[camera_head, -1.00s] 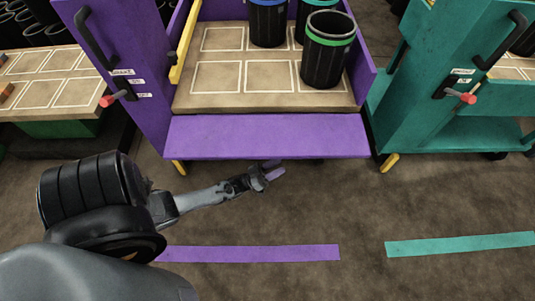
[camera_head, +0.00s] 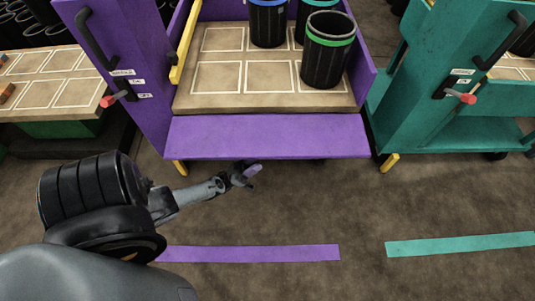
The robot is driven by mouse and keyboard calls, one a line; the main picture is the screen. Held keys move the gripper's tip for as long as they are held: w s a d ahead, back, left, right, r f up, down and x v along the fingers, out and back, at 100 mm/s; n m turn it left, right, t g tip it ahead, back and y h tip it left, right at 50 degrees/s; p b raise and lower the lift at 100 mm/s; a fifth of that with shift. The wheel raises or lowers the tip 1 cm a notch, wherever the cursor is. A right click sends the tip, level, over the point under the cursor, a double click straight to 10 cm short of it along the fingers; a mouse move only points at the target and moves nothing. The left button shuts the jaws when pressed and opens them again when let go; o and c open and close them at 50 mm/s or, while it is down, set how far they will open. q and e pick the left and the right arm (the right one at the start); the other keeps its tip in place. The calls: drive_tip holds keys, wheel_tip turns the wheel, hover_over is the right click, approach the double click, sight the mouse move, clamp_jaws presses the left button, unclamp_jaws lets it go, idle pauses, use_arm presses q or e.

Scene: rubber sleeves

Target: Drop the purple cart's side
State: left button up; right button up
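The purple cart (camera_head: 133,60) stands ahead, with its front side panel (camera_head: 268,136) hanging down below the edge of the tan deck (camera_head: 260,101). On the deck are several black ribbed sleeves; the nearest (camera_head: 324,62) has a green band, and another (camera_head: 268,30) has a blue band. My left gripper (camera_head: 252,172) is just below the panel's lower edge, in front of it and apart from it in the picture. Its fingers are small and dark, and I cannot tell how far apart they are. My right gripper is not in view.
A yellow bar (camera_head: 184,45) and a black handle (camera_head: 92,40) with a red-tipped lever (camera_head: 108,101) are on the purple cart's left. A teal cart (camera_head: 420,110) stands at right. A purple floor strip (camera_head: 250,253) and a teal one (camera_head: 460,243) lie on open floor.

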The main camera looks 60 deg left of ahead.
sight(268, 155)
use_arm(q)
drive_tip(key=shift+x, duration=3.3)
drive_tip(key=shift+c, duration=0.2)
clamp_jaws()
